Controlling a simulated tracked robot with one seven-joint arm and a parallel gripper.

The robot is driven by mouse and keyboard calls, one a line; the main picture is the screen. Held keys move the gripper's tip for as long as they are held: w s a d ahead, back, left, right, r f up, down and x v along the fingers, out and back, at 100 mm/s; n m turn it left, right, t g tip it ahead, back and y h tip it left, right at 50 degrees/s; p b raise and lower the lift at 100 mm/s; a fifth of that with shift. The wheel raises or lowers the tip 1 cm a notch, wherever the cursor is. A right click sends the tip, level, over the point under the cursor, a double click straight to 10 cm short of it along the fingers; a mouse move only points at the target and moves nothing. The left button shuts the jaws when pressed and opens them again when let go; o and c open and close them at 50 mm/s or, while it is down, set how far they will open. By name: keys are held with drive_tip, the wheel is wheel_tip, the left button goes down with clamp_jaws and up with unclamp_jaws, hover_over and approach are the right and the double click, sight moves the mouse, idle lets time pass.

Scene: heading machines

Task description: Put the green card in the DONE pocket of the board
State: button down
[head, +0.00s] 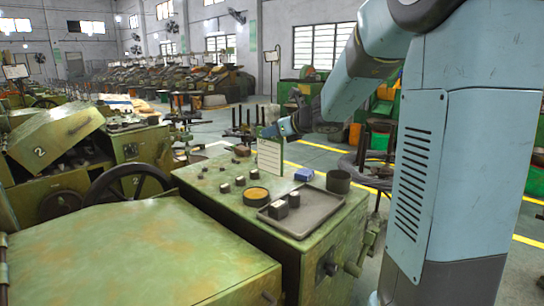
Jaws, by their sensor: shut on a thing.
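My gripper (273,131) is at the end of the arm, above the far part of the green machine top. It is shut on a card (270,157), which hangs upright below it. The card's face is pale with printed lines, and its top edge looks green. I cannot tell whether its lower edge touches the machine top. A white board on a stand (271,56) shows far behind, too small to read. No pocket marked DONE can be made out.
The machine top (222,215) holds a grey tray (322,207) with small metal blocks, a round yellow-topped tin (256,196), a dark cup (339,181), a blue box (304,174) and several small knobs. A handwheel (135,183) stands at left. The aisle floor beyond is partly open.

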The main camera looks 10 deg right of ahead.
drive_tip(key=w+d+f, duration=0.2)
drive_tip(key=w+f, duration=0.4)
drive_tip(key=f, duration=0.3)
drive_tip(key=shift+f, duration=0.35)
drive_tip(key=shift+w, duration=0.1)
drive_tip(key=c, duration=1.1)
unclamp_jaws()
